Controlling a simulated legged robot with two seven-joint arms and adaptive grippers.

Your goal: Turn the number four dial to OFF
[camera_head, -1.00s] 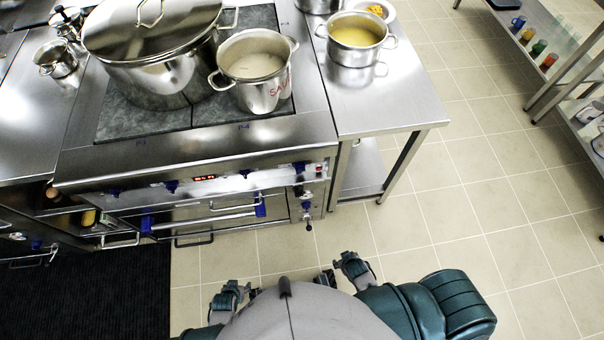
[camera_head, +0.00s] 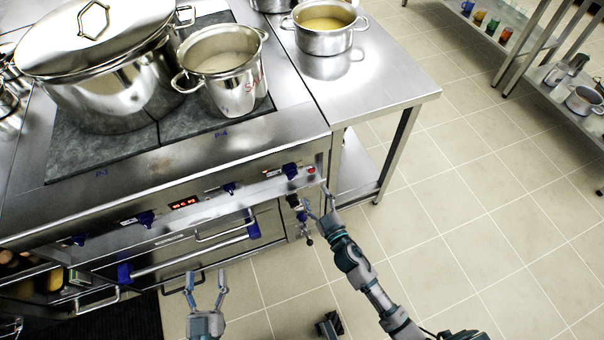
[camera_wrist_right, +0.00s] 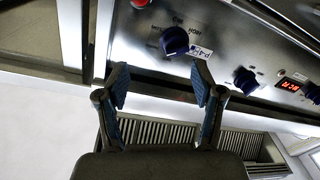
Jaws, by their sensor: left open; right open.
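The number four dial (camera_head: 290,170) is a dark blue knob at the right end of the stove's front panel, left of a red button. In the right wrist view the dial (camera_wrist_right: 174,40) has a tag beside it that seems to read P-4, upside down. My right gripper (camera_head: 318,203) is open, below and right of the dial in the head view. In the right wrist view its spread fingers (camera_wrist_right: 160,80) are just short of the dial, apart from it. My left gripper (camera_head: 207,279) is open and empty, low in front of the oven door. The dial's exact setting is too small to read.
Other blue knobs (camera_head: 146,219) and a red display (camera_head: 185,204) line the panel. The oven handle (camera_head: 190,261) juts out below. A pot marked SAL (camera_head: 238,92) and a large lidded stockpot (camera_head: 100,80) stand on the stove. A steel table (camera_head: 385,85) adjoins at right.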

